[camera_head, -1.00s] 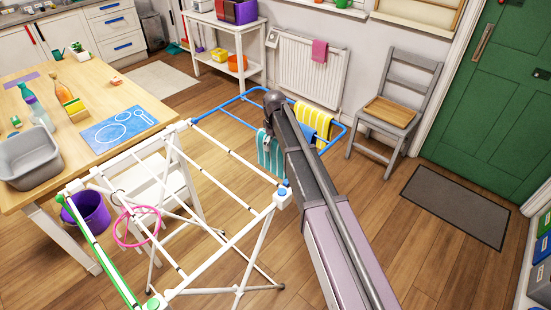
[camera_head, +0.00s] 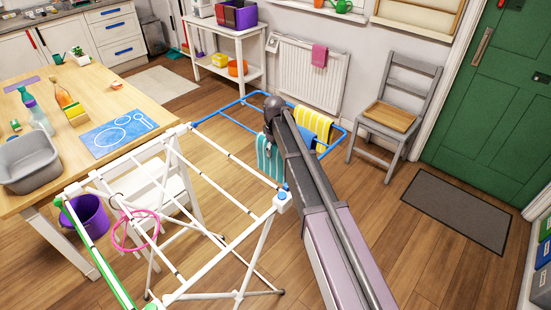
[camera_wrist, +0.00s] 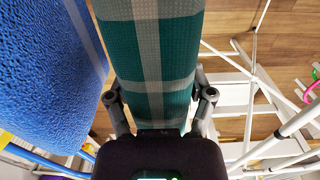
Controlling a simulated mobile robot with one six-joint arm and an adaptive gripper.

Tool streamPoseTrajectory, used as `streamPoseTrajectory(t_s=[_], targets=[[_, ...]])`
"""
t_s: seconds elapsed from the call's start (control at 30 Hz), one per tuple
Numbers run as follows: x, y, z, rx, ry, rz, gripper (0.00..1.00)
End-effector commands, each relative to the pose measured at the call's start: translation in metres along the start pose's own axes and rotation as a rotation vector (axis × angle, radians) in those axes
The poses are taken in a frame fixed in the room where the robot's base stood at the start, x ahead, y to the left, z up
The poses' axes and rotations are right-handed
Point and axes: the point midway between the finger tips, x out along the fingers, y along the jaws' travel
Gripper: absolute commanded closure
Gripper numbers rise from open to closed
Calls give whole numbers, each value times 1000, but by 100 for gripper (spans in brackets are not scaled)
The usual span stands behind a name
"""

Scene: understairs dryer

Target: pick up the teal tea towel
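The teal tea towel (camera_head: 270,162) has pale stripes and hangs over the near-left part of the blue rail, partly hidden by my arm in the head view. In the wrist view the teal towel (camera_wrist: 165,60) fills the middle, a teal and whitish check. My gripper (camera_wrist: 157,92) has its two finger linkages spread apart, one on each side of the towel. Its fingertips are hidden by the cloth, and I cannot tell whether they touch it.
A blue towel (camera_wrist: 45,70) hangs close left of my gripper in the wrist view. A yellow striped towel (camera_head: 315,121) hangs beyond it on the blue rail (camera_head: 222,146). The white drying rack (camera_head: 225,240) stands left of my arm.

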Motion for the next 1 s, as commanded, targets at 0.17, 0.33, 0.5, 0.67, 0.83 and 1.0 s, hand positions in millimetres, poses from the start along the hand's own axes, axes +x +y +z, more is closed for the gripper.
streamPoseTrajectory(t_s=[0.17,0.33,0.5,0.67,0.83,1.0], targets=[[0,0,0,0,0,0,85],[0,0,0,0,0,0,85],[-1,0,0,0,0,0,85],[-6,0,0,-1,0,0,85],[-17,0,0,-1,0,0,85],[-32,-1,0,-1,0,0,85]])
